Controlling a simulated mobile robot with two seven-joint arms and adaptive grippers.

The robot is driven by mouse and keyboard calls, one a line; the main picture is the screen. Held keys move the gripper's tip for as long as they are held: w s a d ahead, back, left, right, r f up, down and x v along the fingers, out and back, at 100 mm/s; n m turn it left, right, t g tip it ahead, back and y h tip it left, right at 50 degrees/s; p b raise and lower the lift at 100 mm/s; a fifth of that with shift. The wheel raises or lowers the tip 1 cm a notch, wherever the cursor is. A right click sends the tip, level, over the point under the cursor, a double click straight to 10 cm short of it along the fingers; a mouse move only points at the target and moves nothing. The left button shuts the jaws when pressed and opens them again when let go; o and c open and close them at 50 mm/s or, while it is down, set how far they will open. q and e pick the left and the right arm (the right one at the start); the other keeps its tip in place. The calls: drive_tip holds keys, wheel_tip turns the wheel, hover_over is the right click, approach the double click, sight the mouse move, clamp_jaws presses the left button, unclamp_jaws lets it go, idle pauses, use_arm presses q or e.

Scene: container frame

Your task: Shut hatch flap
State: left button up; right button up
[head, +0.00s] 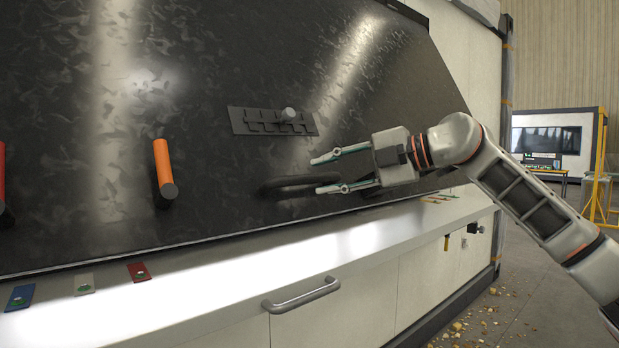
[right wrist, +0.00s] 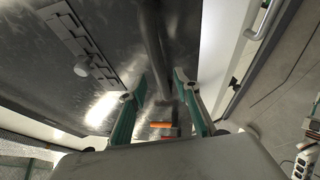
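A large dark, mottled panel (head: 220,70), seemingly the hatch flap, slopes above a white counter. A black bar handle (head: 285,183) sits low on it, right of centre. My right gripper (head: 319,175) is open at the handle's right end, fingers pointing left. The lower finger overlaps the handle in the head view. In the right wrist view, the dark handle bar (right wrist: 151,35) runs down towards the gap between the open fingers (right wrist: 158,83). Nothing is gripped, and contact cannot be told. My left gripper is not in view.
A slotted plate with a knob (head: 272,121) is on the panel above the handle. An orange bar (head: 163,168) and a red one (head: 2,180) are farther left. The white counter (head: 220,255) has coloured tags and a metal handle (head: 300,296) below. Debris lies on the floor at right.

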sight(313, 178)
drive_tip(key=shift+p+x, duration=0.4)
drive_tip(key=shift+x, duration=2.1)
clamp_jaws()
